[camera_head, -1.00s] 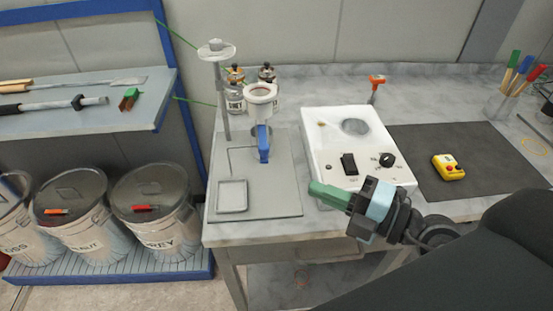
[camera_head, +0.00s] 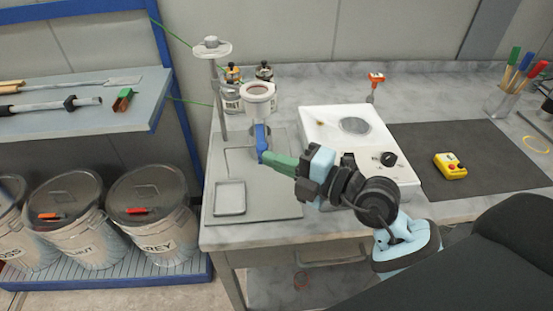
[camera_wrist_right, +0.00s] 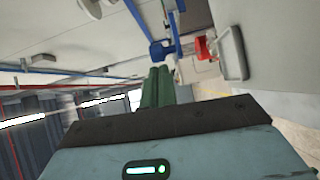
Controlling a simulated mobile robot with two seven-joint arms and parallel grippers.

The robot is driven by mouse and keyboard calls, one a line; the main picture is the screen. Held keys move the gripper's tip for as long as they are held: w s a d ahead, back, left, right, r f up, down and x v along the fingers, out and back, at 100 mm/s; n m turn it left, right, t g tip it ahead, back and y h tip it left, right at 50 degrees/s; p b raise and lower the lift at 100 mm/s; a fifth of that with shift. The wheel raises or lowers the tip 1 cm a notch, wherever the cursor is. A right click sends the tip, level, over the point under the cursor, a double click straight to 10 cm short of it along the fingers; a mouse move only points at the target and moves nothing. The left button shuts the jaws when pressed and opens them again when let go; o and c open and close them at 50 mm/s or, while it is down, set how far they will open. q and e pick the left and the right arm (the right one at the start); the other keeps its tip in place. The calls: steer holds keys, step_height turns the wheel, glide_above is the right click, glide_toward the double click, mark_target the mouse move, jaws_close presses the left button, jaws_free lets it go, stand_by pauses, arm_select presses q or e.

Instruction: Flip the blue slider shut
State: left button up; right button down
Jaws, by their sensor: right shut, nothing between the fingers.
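The blue slider (camera_head: 261,137) hangs below a white ring-shaped cup (camera_head: 259,92) on the grey stand plate (camera_head: 275,200). My right gripper (camera_head: 268,157) has green fingers that are shut and empty. Its fingertips are at the lower end of the blue slider in the head view; I cannot tell whether they touch. In the right wrist view the green fingers (camera_wrist_right: 157,85) point toward the blue slider (camera_wrist_right: 163,50), which lies just past their tips. My left gripper is not in view.
A white control box (camera_head: 335,125) with a knob stands right of the plate. A grey tray (camera_head: 230,198) lies at the plate's front left. Jars (camera_head: 264,72) stand behind the cup. A yellow box (camera_head: 450,166) sits on the dark mat (camera_head: 480,190).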

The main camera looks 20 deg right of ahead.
mark_target(266, 145)
steer(key=shift+w, duration=0.1)
steer(key=shift+w, duration=0.1)
steer(key=shift+w+d+r+p, duration=0.1)
steer(key=shift+w+d+p, duration=0.2)
steer(key=shift+w, duration=0.45)
steer(key=shift+w+d+p, duration=0.2)
steer(key=shift+w+p, duration=0.05)
steer(key=shift+w, duration=0.5)
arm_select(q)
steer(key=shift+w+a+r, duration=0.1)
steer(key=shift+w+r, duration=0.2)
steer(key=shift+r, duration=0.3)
